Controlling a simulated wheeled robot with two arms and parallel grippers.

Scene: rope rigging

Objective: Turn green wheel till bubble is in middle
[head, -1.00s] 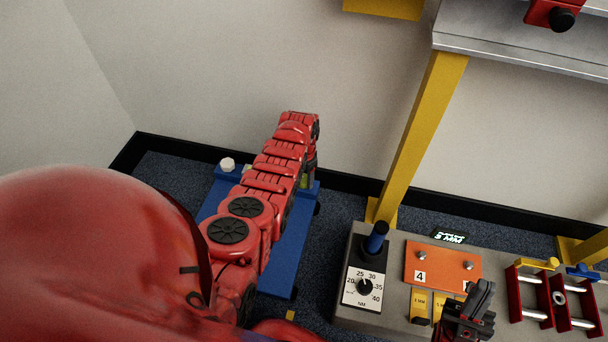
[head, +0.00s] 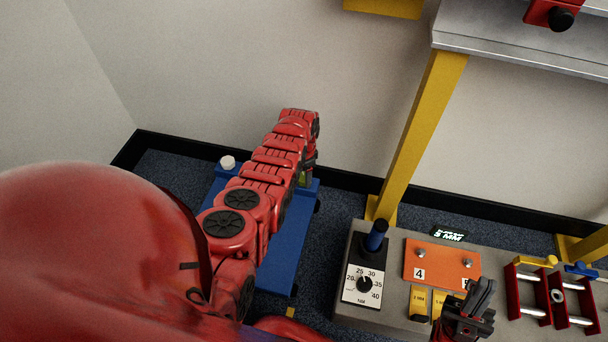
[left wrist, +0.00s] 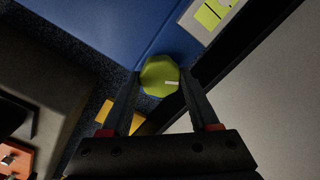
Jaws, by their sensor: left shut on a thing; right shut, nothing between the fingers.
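In the left wrist view the green wheel (left wrist: 160,75) is a faceted knob with a pale mark pointing right. My left gripper (left wrist: 163,82) is shut on it, one finger on each side. In the head view my left gripper (head: 309,163) is mostly hidden behind my red arm, over the far right corner of a blue platform (head: 290,245). A pale plate with a yellow-green vial (left wrist: 209,14) shows at the top of the left wrist view; I cannot make out the bubble. My right gripper (head: 482,293) is shut and empty above the grey bench.
A white knob (head: 228,163) sits on the platform's far left corner. The grey bench (head: 345,318) carries a dial (head: 363,285), a blue handle (head: 377,235) and an orange plate (head: 425,262). A yellow post (head: 421,135) rises behind it. The wall is close behind the platform.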

